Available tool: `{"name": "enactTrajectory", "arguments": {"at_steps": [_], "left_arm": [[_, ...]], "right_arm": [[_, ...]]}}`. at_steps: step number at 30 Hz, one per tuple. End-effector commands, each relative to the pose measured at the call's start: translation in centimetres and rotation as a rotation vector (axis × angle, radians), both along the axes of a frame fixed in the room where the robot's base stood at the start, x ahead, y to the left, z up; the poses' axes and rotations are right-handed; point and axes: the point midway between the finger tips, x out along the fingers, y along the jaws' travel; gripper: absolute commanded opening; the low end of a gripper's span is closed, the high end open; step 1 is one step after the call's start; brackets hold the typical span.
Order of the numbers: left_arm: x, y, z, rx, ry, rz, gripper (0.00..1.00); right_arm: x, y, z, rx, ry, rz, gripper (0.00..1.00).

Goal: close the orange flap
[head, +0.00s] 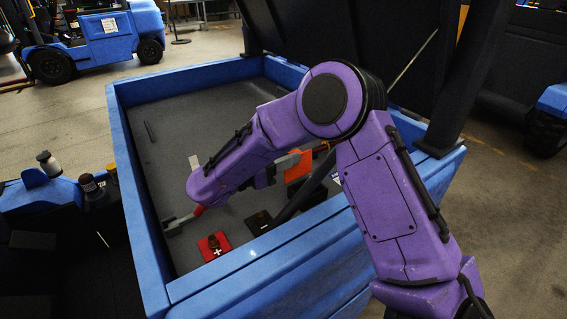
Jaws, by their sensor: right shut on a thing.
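The orange flap (298,168) stands tilted inside the blue-walled compartment, just beyond my right forearm. My right gripper (284,164) shows only in part, dark and grey, under and behind the purple forearm. It reaches the left edge of the flap and appears shut on it. The fingertips are small and partly hidden, so the exact grip is hard to see. My left gripper is not in view.
The blue compartment wall (230,270) surrounds a grey floor. A red block with a plus sign (214,247), a black block (258,223) and a grey bar (179,222) lie near the front. A dark raised lid (400,50) stands behind.

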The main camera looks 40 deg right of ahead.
Motion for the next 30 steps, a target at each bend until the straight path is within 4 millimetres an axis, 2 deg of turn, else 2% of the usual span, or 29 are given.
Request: {"name": "enactTrajectory", "arguments": {"at_steps": [4, 17, 18, 19, 27, 30], "left_arm": [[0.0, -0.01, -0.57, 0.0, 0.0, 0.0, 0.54], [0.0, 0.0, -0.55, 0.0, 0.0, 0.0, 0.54], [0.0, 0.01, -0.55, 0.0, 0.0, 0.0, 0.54], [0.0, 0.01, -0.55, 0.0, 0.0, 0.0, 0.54], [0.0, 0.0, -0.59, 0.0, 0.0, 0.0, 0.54], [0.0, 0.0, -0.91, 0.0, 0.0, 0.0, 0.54]], "right_arm": [[-0.1, 0.01, 0.09, -0.005, -0.036, 0.002, 0.0], [-0.11, 0.0, 0.33, -0.007, -0.046, 0.003, 0.0], [-0.1, 0.0, 0.33, -0.007, -0.046, 0.003, 0.41], [-0.11, 0.0, 0.33, -0.007, -0.046, 0.003, 0.49], [-0.18, 0.05, 0.21, -0.006, -0.042, 0.001, 0.49], [-0.03, 0.87, 0.1, -0.008, -0.042, 0.003, 0.49]]}}
